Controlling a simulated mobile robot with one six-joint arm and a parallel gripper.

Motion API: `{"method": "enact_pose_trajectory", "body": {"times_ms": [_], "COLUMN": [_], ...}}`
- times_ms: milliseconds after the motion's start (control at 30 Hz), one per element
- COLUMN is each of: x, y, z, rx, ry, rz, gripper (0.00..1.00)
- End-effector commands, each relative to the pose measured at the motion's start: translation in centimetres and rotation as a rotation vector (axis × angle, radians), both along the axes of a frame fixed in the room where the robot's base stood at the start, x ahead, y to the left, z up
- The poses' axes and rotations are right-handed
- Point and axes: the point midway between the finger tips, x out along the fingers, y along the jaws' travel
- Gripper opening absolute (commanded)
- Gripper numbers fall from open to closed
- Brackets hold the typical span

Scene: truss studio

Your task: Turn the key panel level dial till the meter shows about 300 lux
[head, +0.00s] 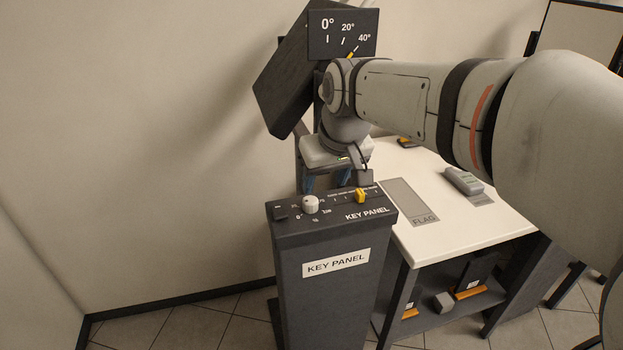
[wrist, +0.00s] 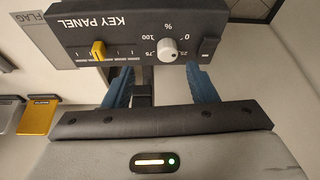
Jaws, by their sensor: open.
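The key panel (head: 333,226) is a dark box on a pedestal with a sloped top. Its white round dial (head: 310,204) stands at the left of the top, beside a percent scale; it also shows in the wrist view (wrist: 168,50). A yellow slider (head: 360,195) sits right of the dial. My gripper (head: 328,181) is open and empty, just beyond the panel's far edge. In the wrist view its blue fingertips (wrist: 161,82) are spread wide, with the dial past them, untouched. A grey handheld device (head: 464,182), possibly the meter, lies on the white table; its reading is illegible.
The white table (head: 470,220) stands right of the panel, with a grey FLAG plate (head: 408,201) on it. A dark lamp panel (head: 290,82) and an angle scale sign (head: 343,33) rise behind my gripper. The floor left of the panel is clear.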

Motion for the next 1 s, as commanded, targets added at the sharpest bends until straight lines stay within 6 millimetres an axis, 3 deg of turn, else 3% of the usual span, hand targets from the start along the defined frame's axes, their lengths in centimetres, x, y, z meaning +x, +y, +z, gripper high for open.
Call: {"method": "enact_pose_trajectory", "body": {"times_ms": [233,600,1000], "x": [1.8,3.6,4.0], "y": [1.8,2.6,2.8], "z": [-1.6,-6.6,-7.5], "rx": [0.003,0.003,0.003], "ry": [-0.013,-0.013,-0.014], "rz": [0.040,0.039,0.040], "gripper": [0.52,0.52,0.52]}}
